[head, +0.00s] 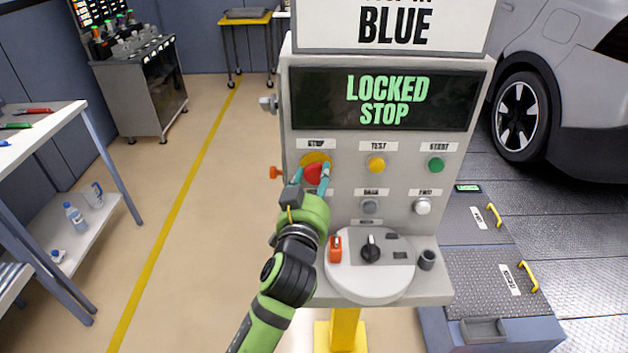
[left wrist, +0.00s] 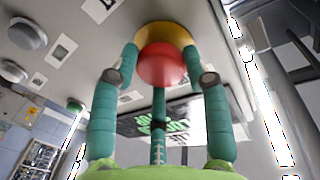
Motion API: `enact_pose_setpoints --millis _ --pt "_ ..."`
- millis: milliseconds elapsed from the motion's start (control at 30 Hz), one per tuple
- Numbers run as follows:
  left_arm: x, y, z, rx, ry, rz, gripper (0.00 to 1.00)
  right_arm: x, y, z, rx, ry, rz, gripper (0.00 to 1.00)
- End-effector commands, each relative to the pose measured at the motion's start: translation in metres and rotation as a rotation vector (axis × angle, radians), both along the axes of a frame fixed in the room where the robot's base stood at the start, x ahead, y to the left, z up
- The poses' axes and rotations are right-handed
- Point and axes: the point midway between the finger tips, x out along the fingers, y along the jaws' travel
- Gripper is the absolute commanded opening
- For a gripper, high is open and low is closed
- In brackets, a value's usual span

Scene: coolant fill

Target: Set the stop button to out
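The stop button (head: 314,173) is a red mushroom cap on a yellow collar, at the upper left of the grey control panel, under a small label. It also shows in the left wrist view (left wrist: 161,65). My left gripper (head: 312,176) is at the button, its teal fingers bent in around the red cap. In the left wrist view my left gripper (left wrist: 160,70) has a fingertip against each side of the cap and a third finger below it. Whether the cap is pressed in cannot be seen. The panel screen (head: 385,100) reads LOCKED STOP in green. My right gripper is not in view.
A yellow test button (head: 376,164) and a green start button (head: 436,164) sit to the right. Below are a grey button (head: 370,206), a white button (head: 422,206) and a round plate (head: 375,285) with a black knob (head: 371,248). An orange knob (head: 276,172) sticks out left.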

Motion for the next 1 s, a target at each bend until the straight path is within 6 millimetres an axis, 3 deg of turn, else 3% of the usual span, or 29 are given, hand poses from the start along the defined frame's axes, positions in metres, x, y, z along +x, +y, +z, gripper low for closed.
enact_pose_setpoints --millis 633,667,700,1000 --pt "-0.016 0.001 -0.006 0.003 0.013 0.003 0.0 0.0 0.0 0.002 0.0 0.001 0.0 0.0" --pt "-0.016 0.001 -0.006 0.003 0.013 0.003 0.59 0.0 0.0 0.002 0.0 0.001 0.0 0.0" --pt "-0.016 0.001 -0.006 0.003 0.014 0.003 0.71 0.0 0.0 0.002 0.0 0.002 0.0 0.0" --pt "-0.016 0.001 -0.003 0.001 0.007 0.002 0.71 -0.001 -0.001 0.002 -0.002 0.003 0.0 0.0"
